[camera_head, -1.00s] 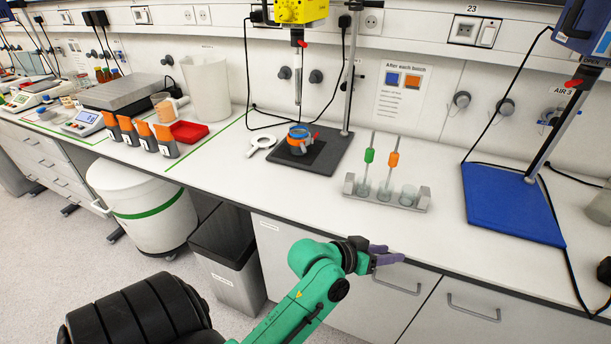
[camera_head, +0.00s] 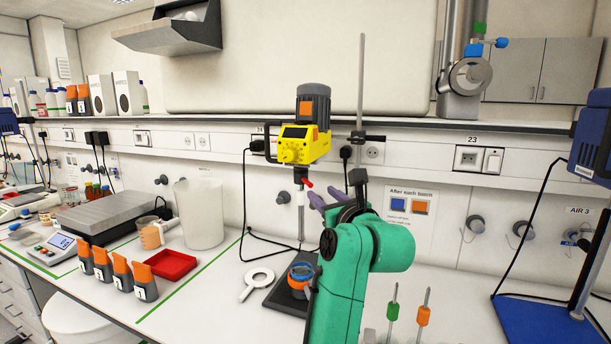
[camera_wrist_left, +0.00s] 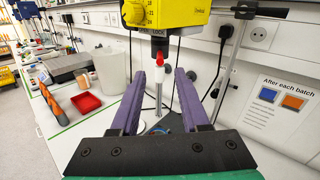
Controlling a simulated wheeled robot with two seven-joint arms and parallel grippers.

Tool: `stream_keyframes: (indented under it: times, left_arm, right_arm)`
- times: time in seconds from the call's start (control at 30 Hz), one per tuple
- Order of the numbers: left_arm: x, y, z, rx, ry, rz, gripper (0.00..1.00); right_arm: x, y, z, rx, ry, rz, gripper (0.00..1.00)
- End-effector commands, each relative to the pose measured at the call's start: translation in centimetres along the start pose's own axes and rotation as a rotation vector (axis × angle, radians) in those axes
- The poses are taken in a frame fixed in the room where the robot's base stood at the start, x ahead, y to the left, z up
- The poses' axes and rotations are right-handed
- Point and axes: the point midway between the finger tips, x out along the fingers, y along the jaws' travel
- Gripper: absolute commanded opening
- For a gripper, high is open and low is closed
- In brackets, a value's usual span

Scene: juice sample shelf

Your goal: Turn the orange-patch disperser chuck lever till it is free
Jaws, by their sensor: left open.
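The disperser (camera_head: 304,140) is yellow with a grey motor and carries an orange patch (camera_head: 306,106). Its red chuck lever (camera_head: 307,183) sits below the body, above a white and metal shaft (camera_head: 300,215). My left gripper (camera_head: 328,195), with purple fingers, is open and empty just right of the shaft in the head view. In the left wrist view, the red lever (camera_wrist_left: 160,57) shows between and beyond the two spread fingertips (camera_wrist_left: 160,73), apparently touching neither. My green arm hides part of the disperser's stand and base. My right gripper is not in view.
A blue-rimmed cup (camera_head: 301,275) stands on the dark base plate under the shaft. A white ring tool (camera_head: 258,283) lies left of it. Green and orange-handled tools (camera_head: 423,315) stand at right. A blue disperser (camera_head: 592,150) is at far right. A shelf (camera_head: 400,122) runs above.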

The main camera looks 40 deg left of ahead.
Motion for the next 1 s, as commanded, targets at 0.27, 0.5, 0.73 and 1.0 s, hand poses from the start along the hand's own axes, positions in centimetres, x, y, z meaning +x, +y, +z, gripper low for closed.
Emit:
stream_keyframes:
  times: [0.27, 0.5, 0.73, 1.0]
  left_arm:
    - [7.5, 0.2, 0.7, 0.006, -0.001, 0.007, 0.46]
    - [10.3, 0.1, 0.2, 0.001, -0.001, 0.003, 0.46]
    - [10.4, 0.1, 0.0, 0.001, -0.002, 0.003, 0.42]
    - [10.3, 0.2, 0.0, 0.002, -0.002, 0.003, 0.0]
  right_arm:
    - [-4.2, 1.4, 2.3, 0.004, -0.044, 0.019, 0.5]
    - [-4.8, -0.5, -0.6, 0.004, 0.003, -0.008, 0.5]
    - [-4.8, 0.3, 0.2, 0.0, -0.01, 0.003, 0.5]
    - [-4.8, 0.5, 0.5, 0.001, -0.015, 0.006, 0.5]
